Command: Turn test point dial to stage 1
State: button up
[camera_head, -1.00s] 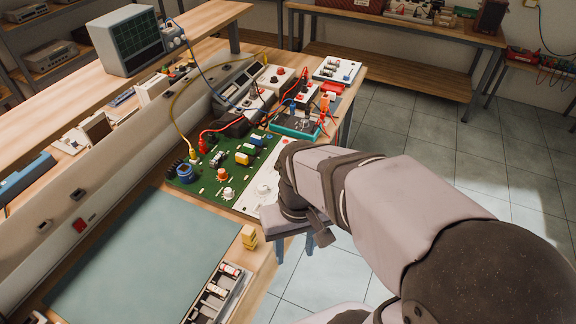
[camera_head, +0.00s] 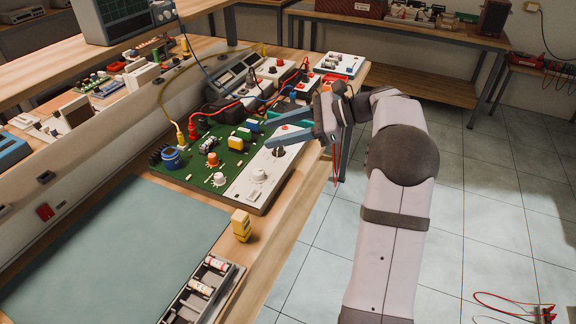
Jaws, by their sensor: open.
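A green circuit board (camera_head: 190,178) with a white panel (camera_head: 240,196) along its right side lies on the workbench. The white panel carries a white dial (camera_head: 259,176) and a dark dial (camera_head: 278,152) behind it. The green part carries an orange dial (camera_head: 213,160) and another white dial (camera_head: 219,180). No labels or stage marks are readable, so I cannot tell which is the test point dial. My gripper (camera_head: 266,132) is open and empty, its two blue-grey fingers pointing left over the board's far right part. It hides part of that area.
Red and yellow cables run to plugs at the board's far left. A yellow block (camera_head: 241,225) stands near the bench's front edge, beside a teal mat (camera_head: 110,245) and a battery tray (camera_head: 207,290). Meters and boxes crowd the bench behind the board.

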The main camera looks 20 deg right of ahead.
jog(key=w+d+m+t+y+b, duration=0.3)
jog(key=d+m+t+b, duration=0.1)
jog(key=d, duration=0.7)
send_near(288, 155)
notch_tip(288, 155, up, 2)
jog(key=w+a, duration=0.2)
jog(key=shift+p+x, duration=0.4)
jog(key=shift+x, duration=3.25)
jog(key=shift+s+a+f, duration=0.1)
jog(key=shift+s+a, duration=0.05)
jog(key=c, duration=1.1)
